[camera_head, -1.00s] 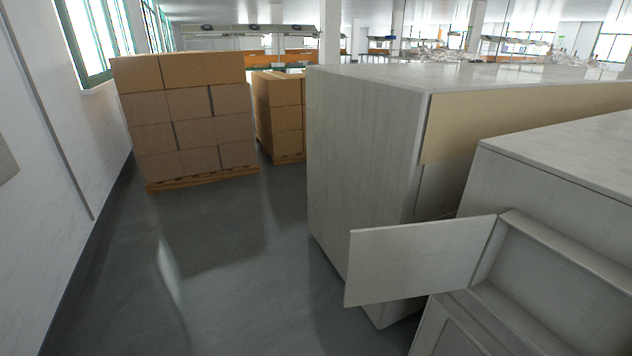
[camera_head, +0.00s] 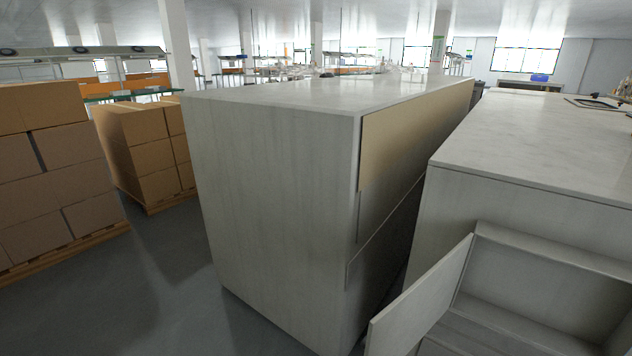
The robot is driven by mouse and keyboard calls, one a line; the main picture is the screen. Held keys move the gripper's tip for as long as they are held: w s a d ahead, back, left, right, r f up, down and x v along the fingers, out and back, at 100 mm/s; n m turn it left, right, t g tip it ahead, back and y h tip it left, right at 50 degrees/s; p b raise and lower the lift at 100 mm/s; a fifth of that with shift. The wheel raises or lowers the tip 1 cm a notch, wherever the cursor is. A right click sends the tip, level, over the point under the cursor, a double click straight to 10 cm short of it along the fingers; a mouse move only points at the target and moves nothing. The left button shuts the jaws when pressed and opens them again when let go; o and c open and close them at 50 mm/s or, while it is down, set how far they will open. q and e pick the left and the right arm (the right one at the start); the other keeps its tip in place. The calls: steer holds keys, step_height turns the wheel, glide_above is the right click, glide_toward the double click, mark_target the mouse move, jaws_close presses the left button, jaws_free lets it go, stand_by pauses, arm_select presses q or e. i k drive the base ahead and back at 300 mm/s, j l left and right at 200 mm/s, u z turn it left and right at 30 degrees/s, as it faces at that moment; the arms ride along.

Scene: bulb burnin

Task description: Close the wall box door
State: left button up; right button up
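The wall box (camera_head: 552,262) is a pale grey open recess at the lower right, fixed on the end of a light cabinet. Its door (camera_head: 420,305) is a flat pale panel, hinged at the box's left side. The door stands open and juts out toward the lower left. The inside of the box looks empty, and its lower right part is cut off by the frame edge. Neither of my grippers shows in the head view.
A tall grey cabinet (camera_head: 275,195) with a marble-like top stands left of the box. The counter (camera_head: 545,145) bearing the box extends behind it. Stacked cartons (camera_head: 50,170) stand on pallets at the left. Open floor (camera_head: 140,300) lies at the lower left.

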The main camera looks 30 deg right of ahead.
mark_target(394, 330)
steer(key=i+z, duration=0.2)
steer(key=z, duration=0.3)
steer(key=i+j+z, duration=0.15)
steer(key=z, duration=0.35)
steer(key=i+j+z, duration=0.15)
steer(key=z, duration=0.35)
steer(key=i+j+z, duration=0.1)
steer(key=j+z, duration=0.15)
steer(key=z, duration=0.25)
steer(key=i+j+z, duration=0.1)
steer(key=j+z, duration=0.2)
steer(key=z, duration=0.2)
steer(key=j+z, duration=0.25)
steer(key=z, duration=0.25)
